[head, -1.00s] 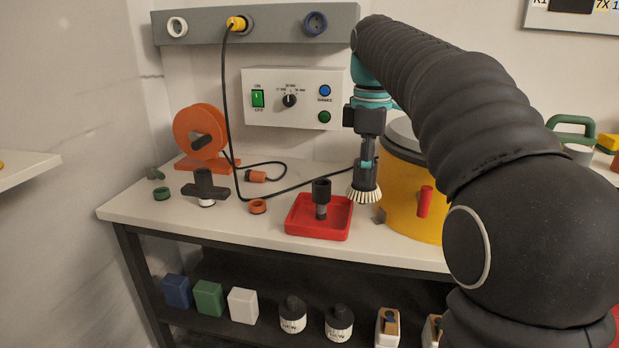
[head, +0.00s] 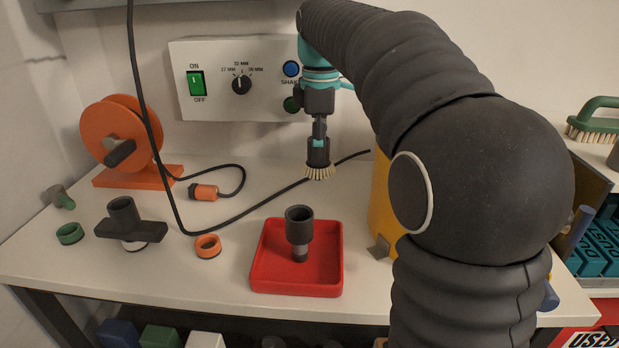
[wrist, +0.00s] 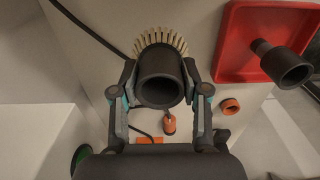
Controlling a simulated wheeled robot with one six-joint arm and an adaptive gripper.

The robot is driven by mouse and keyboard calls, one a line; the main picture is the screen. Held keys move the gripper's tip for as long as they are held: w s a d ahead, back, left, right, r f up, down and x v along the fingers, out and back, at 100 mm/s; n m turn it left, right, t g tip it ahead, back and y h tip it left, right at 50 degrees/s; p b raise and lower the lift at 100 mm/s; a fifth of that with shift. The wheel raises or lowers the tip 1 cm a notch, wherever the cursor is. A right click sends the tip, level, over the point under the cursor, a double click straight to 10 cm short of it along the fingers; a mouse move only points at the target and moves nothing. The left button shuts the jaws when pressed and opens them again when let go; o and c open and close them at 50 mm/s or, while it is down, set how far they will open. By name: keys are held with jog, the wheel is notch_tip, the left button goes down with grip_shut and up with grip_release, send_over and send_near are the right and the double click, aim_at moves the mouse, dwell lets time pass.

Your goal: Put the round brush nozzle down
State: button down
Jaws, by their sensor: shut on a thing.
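The round brush nozzle is a dark grey tube with a ring of pale bristles (head: 319,172) at its lower end. My gripper (head: 319,142) is shut on it and holds it upright, bristles down, behind the red tray (head: 268,284). In the wrist view the nozzle's open tube end (wrist: 160,90) sits between my two fingers (wrist: 160,100), with bristles fanning out beyond it. From the head view I cannot tell whether the bristles touch the bench top or hang just above it.
A dark stepped nozzle (head: 299,228) stands in the red tray. An orange ring (head: 208,247), a black T-shaped nozzle (head: 130,228), a green ring (head: 70,233) and an orange reel (head: 118,135) are to the left. A black cable (head: 245,218) crosses the bench near the brush. A yellow drum (head: 381,205) is at right.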

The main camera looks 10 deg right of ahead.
aim_at(318, 171)
jog(key=shift+f+b, duration=0.35)
jog(key=shift+f, duration=2.35)
jog(key=c, duration=0.6)
grip_release()
jog(key=shift+f, duration=0.15)
notch_tip(318, 171, up, 12)
jog(key=shift+r+p, duration=0.2)
jog(key=shift+p, duration=0.95)
